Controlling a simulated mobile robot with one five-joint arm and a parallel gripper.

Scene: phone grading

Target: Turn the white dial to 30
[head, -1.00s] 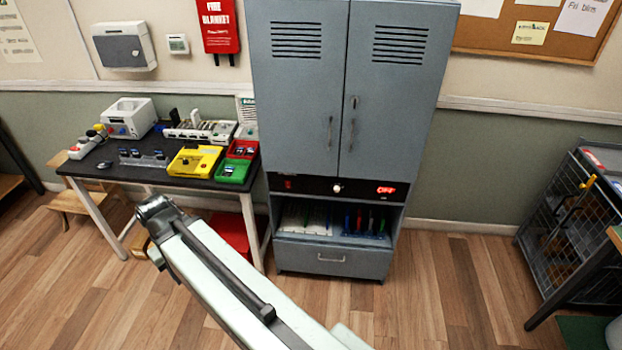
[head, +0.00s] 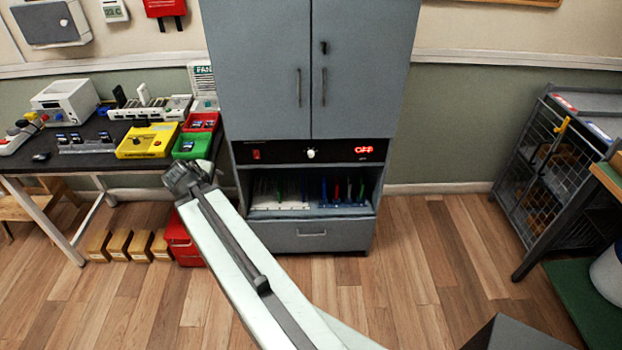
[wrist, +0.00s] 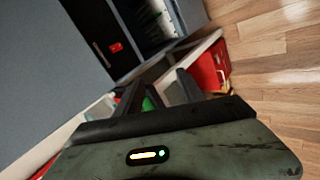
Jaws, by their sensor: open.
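The white dial (head: 310,153) is a small round knob in the middle of the black control panel (head: 283,153) under the grey cabinet's doors. A red lit display (head: 363,149) on the panel, right of the dial, seems to read OFF. A red switch (head: 256,154) sits at the panel's left; it also shows in the wrist view (wrist: 116,47). My gripper (head: 190,176) is in front of the cabinet's lower left side, left of and apart from the dial. In the wrist view my gripper (wrist: 158,92) is open, with nothing seen held. The dial is not visible there.
A wire cage (head: 545,165) stands at the right. Open wooden floor (head: 420,270) lies before the cabinet.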

